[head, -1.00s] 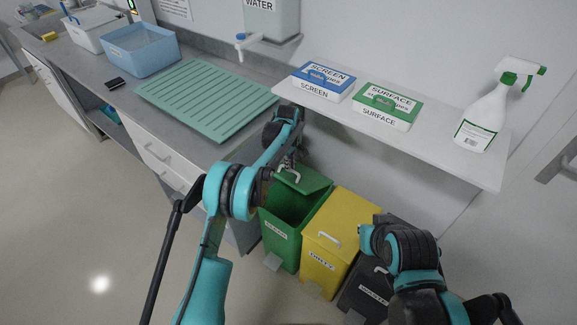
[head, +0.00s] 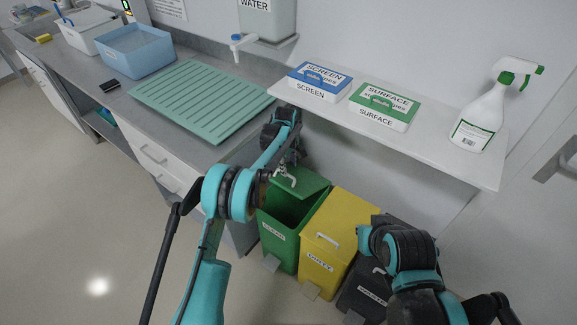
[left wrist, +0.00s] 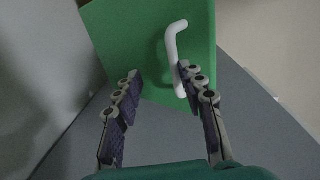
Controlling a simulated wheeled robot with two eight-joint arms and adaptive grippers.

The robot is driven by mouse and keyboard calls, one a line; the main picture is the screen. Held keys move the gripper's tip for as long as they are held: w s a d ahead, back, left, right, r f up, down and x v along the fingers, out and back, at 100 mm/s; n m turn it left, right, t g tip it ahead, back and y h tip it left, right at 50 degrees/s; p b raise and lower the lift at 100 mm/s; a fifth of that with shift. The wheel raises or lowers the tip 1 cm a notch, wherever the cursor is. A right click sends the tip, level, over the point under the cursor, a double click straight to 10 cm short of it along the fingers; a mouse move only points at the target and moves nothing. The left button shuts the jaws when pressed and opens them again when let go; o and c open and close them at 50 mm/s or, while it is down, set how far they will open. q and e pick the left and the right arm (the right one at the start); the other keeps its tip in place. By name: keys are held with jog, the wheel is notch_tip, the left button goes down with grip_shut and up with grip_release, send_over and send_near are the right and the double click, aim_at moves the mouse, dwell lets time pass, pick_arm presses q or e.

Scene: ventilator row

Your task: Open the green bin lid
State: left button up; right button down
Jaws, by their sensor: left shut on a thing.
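The green bin (head: 281,243) stands on the floor beside the counter, at the left end of a row of bins. Its green lid (head: 308,184) is raised and tilted back, and the dark inside shows. A white bar handle sits on the lid. In the left wrist view the lid (left wrist: 140,45) fills the upper middle, with the white handle (left wrist: 171,45) reaching down to the right finger. My left gripper (left wrist: 160,85) is shut on the handle; its grip is partly hidden in the head view. My right arm hangs over the black bin; its fingers do not show.
A yellow bin (head: 325,260) and a black bin (head: 362,292) stand close to the right of the green bin. The grey counter (head: 150,130) is at left. A white shelf (head: 425,140) with wipe boxes and a spray bottle (head: 483,115) overhangs the bins. Floor at left is clear.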

pick_arm(q)
notch_tip(320, 180, up, 12)
jog(key=shift+s+a, duration=0.25)
jog(key=shift+s, duration=0.1)
